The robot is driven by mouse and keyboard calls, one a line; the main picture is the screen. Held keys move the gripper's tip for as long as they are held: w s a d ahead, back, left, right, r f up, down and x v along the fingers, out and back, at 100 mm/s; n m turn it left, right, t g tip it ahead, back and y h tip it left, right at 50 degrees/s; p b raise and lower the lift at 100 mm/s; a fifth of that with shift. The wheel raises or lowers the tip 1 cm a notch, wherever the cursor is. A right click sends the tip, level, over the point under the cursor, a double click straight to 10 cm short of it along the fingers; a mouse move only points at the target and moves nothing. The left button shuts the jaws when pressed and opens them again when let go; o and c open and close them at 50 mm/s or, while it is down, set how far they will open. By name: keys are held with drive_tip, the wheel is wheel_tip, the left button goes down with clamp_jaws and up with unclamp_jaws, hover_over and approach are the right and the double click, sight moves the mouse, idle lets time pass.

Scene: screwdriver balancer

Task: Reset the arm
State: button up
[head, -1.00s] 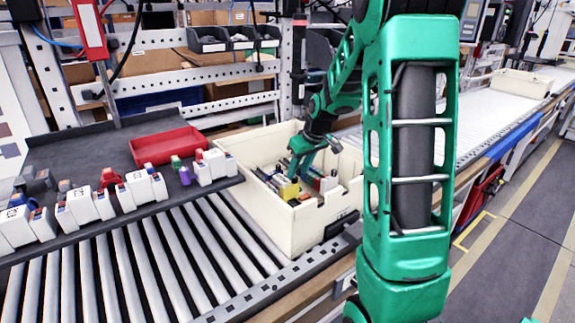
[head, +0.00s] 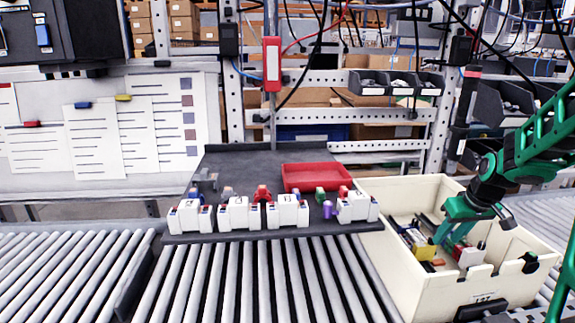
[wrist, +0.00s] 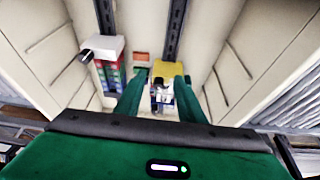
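My gripper (head: 450,236) reaches down into the cream bin (head: 505,282) at the right of the head view. In the wrist view my gripper (wrist: 160,86) shows two green fingers spread apart. A yellow item (wrist: 170,70) lies just beyond the fingertips, with a small white and dark item at the gap; I see no firm contact. The yellow item also shows in the head view (head: 424,251), left of the fingers. A white-topped item with red, green and blue parts (wrist: 108,50) lies left of the fingers in the wrist view.
A dark tray board (head: 235,160) left of the bin carries a red tray (head: 317,176) and a row of several white devices (head: 288,212). Roller conveyor (head: 260,285) runs in front. The bin walls surround my gripper. Shelf bins (head: 395,83) hang behind.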

drive_tip(key=s+a+r+m+g, duration=0.1)
drive_tip(key=s+r, duration=0.2)
drive_tip(key=s, duration=0.2)
drive_tip(key=s+a+r+m, duration=0.2)
drive_tip(key=s, duration=0.3)
drive_tip(key=s+a+m+g, duration=0.1)
drive_tip(key=s+a, duration=0.2)
drive_tip(key=s, duration=0.7)
drive_tip(key=s+a+f+m+g, duration=0.1)
drive_tip(key=s+a+m+g, duration=0.1)
drive_tip(key=s, duration=0.9)
drive_tip(key=shift+a+f, duration=0.3)
drive_tip(key=shift+a, duration=0.1)
drive_tip(key=shift+w+f, duration=0.25)
drive_tip(key=shift+w, duration=0.3)
drive_tip(key=shift+c, duration=0.5)
